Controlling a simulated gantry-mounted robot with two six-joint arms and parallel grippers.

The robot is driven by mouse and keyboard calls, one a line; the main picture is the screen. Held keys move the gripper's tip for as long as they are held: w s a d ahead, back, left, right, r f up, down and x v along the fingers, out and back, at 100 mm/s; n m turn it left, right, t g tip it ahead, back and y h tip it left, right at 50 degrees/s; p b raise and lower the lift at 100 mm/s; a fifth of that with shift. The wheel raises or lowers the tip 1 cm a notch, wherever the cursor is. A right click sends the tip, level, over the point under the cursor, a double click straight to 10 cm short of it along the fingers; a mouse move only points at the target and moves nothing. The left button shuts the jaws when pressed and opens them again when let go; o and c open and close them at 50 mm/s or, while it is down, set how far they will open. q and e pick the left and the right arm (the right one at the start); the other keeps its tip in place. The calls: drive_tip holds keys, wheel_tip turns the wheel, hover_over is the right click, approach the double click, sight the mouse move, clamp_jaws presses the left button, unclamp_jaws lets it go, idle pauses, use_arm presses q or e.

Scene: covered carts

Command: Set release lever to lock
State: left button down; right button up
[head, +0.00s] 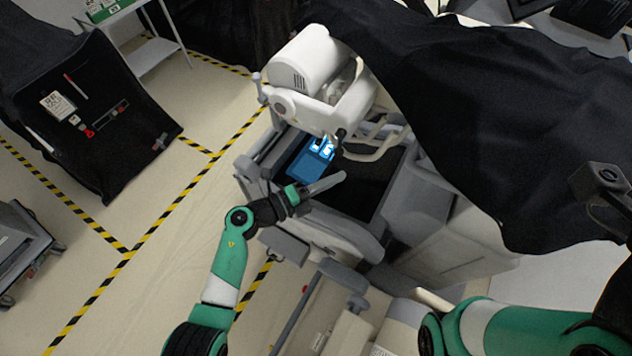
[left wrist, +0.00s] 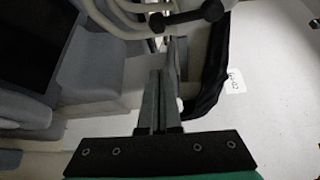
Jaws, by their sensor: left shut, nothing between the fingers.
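The white machine (head: 312,62) with a jointed arm stands on a grey cart (head: 345,228). I cannot tell for certain which part is the release lever. In the left wrist view a dark rounded handle (left wrist: 190,19) lies across the top, just beyond my fingertips, among white bars. My left gripper (head: 338,179) is shut and empty, reaching over the cart's dark top beside a lit blue screen (head: 311,158). Its fingers (left wrist: 160,84) are together in the wrist view. I cannot tell whether they touch the handle. My right gripper does not show; only its arm is in the lower right.
A black cover (head: 480,100) drapes over equipment at the upper right. Another covered cart (head: 85,110) stands at the left, with a grey cart (head: 20,245) at the left edge. Open floor with yellow-black tape lies between them. A white label (left wrist: 235,80) lies right of my fingers.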

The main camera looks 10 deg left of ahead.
use_arm(q)
drive_tip(key=v, duration=0.5)
drive_tip(key=shift+s+a, duration=0.25)
